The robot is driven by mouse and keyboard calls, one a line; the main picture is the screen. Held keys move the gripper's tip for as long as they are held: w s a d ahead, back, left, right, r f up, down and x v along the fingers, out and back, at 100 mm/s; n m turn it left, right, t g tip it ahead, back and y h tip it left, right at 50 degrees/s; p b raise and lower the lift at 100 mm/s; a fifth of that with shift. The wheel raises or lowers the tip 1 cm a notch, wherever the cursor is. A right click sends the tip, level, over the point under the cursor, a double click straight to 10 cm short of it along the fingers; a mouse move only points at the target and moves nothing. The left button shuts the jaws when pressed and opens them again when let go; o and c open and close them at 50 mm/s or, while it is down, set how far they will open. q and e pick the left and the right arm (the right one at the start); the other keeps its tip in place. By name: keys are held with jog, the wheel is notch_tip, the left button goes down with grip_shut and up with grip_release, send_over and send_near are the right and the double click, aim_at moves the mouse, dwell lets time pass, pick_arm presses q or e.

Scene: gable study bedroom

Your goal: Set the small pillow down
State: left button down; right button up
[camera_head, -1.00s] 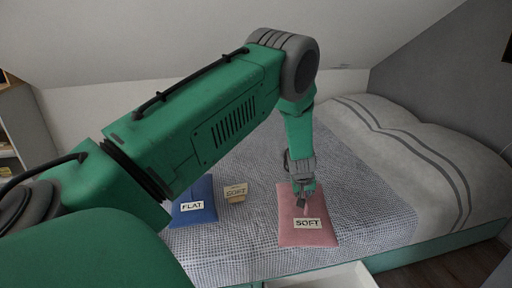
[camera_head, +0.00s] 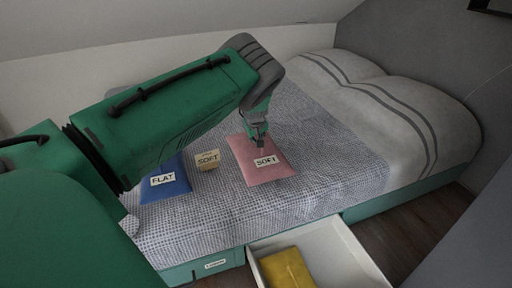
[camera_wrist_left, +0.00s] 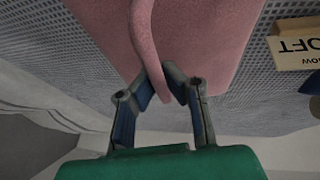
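My left gripper (camera_head: 258,144) is at the pillow's upper part. In the left wrist view the gripper (camera_wrist_left: 170,82) has its two fingers close together around a narrow pink strip of the pillow (camera_wrist_left: 205,40). Much of the pillow spreads beyond the fingers. My right gripper is in neither view.
An open white drawer (camera_head: 345,262) below the bed holds a yellow item (camera_head: 287,268). Grey covered cloth (camera_head: 335,165) is clear to the right.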

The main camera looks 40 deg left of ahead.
pick_arm(q)
jog(key=f, duration=0.2)
jog(key=f+b, duration=0.1)
jog(key=f, duration=0.1)
jog(key=shift+a, duration=0.35)
jog(key=shift+d+r, duration=0.25)
jog(key=shift+r, duration=0.05)
jog(key=shift+d+f, duration=0.1)
jog(key=shift+d, duration=0.05)
jog(key=c, duration=2.2)
grip_release()
jog(key=shift+f, duration=0.15)
jog(key=o, duration=0.5)
jog(key=shift+a, duration=0.25)
